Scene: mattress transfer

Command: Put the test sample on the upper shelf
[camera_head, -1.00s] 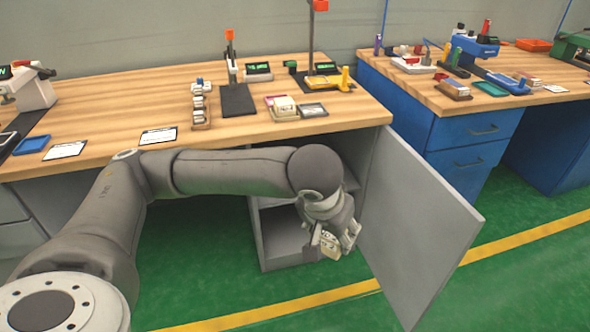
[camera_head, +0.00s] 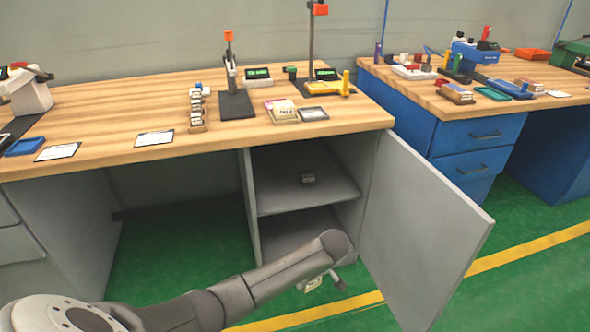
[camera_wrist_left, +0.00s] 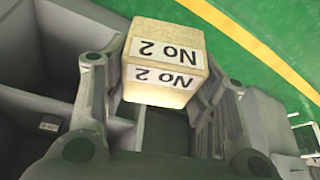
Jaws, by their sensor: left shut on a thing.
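A foam-like beige block labelled "No 2" (camera_wrist_left: 165,62), the test sample, is held between the fingers of my left gripper (camera_wrist_left: 160,95). In the head view my left gripper (camera_head: 326,283) is low in front of the open cabinet, below the upper shelf, with the block (camera_head: 313,284) partly showing. The upper shelf (camera_head: 285,195) is a grey board inside the cabinet, and a small grey labelled item (camera_head: 307,178) rests on it. My right gripper is in neither view.
The grey cabinet door (camera_head: 425,230) stands wide open on the right. The wooden worktop (camera_head: 110,110) lies above the cabinet. The lower compartment (camera_head: 290,235) is partly hidden by my arm. Most of the upper shelf is clear.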

